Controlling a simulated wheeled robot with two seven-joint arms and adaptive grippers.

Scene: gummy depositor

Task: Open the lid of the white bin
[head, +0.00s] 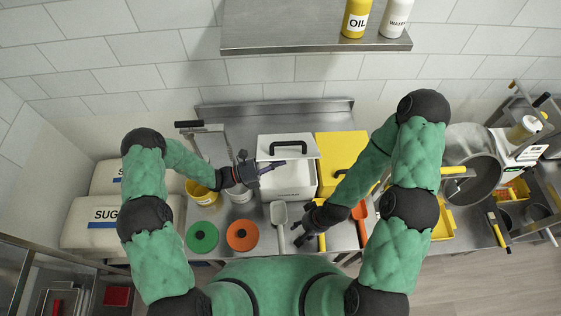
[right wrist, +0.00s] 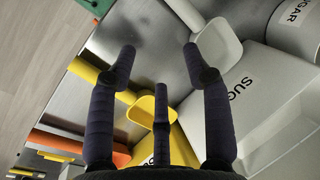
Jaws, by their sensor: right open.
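The white bin (head: 290,182) stands at the back middle of the counter, and its lid (head: 272,152) with a dark handle (head: 288,145) looks closed. In the right wrist view the bin (right wrist: 270,120) shows its "SUG…" lettering at the lower right. My left gripper (head: 275,166) is at the bin's front left, its fingers reaching across the front just below the lid edge; contact and opening cannot be made out. My right gripper (head: 309,238) is open and empty, above the scoops in front of the bins; it also shows in the right wrist view (right wrist: 160,60).
A yellow bin (head: 340,152) stands right beside the white one. A white scoop (head: 279,212) and a yellow scoop (right wrist: 143,108) lie in front. Green (head: 202,237) and orange (head: 242,235) lids lie front left. A steel shelf (head: 300,40) hangs above; a pan (head: 472,178) is right.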

